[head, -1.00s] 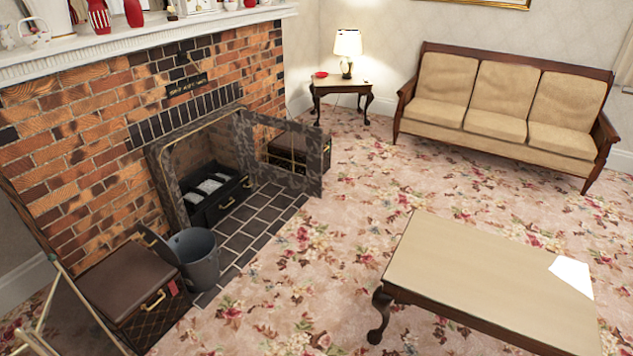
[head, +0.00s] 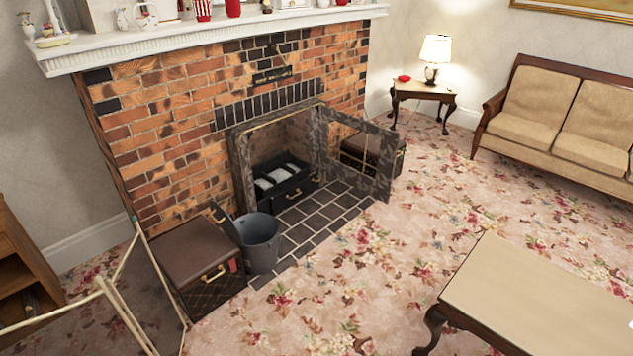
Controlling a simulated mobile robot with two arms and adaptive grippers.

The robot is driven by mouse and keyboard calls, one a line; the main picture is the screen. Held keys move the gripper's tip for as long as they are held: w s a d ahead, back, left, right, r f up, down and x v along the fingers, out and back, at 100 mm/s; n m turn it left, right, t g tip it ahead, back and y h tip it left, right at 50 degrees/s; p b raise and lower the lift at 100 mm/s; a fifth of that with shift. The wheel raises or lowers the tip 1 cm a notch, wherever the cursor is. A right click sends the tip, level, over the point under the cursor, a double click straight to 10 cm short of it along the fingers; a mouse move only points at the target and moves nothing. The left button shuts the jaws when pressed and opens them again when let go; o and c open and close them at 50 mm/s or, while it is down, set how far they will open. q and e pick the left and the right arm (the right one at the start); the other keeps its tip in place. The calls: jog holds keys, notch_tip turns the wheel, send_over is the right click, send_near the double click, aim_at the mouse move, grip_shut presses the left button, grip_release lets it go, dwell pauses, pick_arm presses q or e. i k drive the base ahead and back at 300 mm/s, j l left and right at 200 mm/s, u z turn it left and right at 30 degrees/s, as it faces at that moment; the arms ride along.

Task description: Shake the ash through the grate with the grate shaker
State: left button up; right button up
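The fireplace grate (head: 284,186) sits inside the brick fireplace opening on the left half of the head view. It is a dark box-like grate with pale pieces on top and a brass-coloured handle at its front. A framed mesh door (head: 357,157) stands swung out at the right of the opening. A dark grey bucket (head: 261,243) stands at the hearth's front left. I cannot make out a grate shaker clearly. Neither of my grippers shows in the head view.
A brown box (head: 196,250) with a brass handle stands left of the bucket. A folding screen (head: 143,294) is at the lower left. A low table (head: 545,295) stands at the lower right, and a sofa (head: 566,120) behind it. Patterned carpet between hearth and table is clear.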

aim_at(315, 177)
jog(key=i+l+z, duration=0.1)
jog(key=i, duration=1.2)
jog(key=i+l, duration=0.1)
jog(key=i, duration=1.2)
jog(key=l+z, duration=0.05)
